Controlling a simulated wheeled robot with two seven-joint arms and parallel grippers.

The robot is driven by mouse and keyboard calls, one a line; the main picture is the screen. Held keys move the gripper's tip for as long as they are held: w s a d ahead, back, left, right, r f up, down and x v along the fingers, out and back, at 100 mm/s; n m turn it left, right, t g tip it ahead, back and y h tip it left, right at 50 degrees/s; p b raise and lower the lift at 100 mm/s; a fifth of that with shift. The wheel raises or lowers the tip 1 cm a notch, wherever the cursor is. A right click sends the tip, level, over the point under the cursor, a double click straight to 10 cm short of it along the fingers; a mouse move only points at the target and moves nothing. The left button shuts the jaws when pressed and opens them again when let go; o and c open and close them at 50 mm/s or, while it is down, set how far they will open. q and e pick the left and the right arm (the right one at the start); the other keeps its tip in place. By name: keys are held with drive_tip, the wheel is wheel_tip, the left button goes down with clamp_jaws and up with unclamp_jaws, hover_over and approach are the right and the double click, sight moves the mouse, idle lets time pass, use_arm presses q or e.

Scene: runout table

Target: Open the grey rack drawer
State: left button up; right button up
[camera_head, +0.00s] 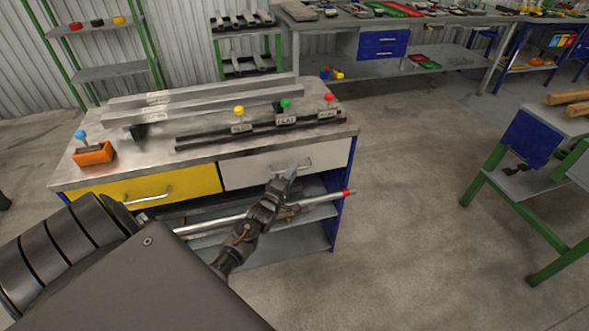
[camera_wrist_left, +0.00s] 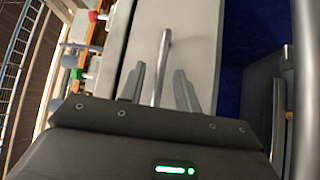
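The grey rack drawer (camera_head: 290,160) is the pale right-hand drawer under the steel bench top. Its front looks flush with the bench, and its bar handle (camera_head: 308,164) is at the middle of the front. My left gripper (camera_head: 290,174) is at this handle, pointing at the drawer. In the left wrist view the gripper (camera_wrist_left: 160,78) has its two fingers apart. The handle (camera_wrist_left: 165,50) runs lengthwise between them, with a visible gap on each side. Whether a finger touches the handle cannot be told. My right gripper is not in view.
A yellow drawer (camera_head: 150,188) is to the left. The bench top (camera_head: 190,115) bears metal bars, colored knobs and an orange block (camera_head: 94,153). A rod with a red end (camera_head: 346,192) shows below the grey drawer. The floor (camera_head: 410,230) to the right is clear.

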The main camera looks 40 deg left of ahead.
use_arm(q)
drive_tip(key=shift+x, duration=1)
clamp_jaws()
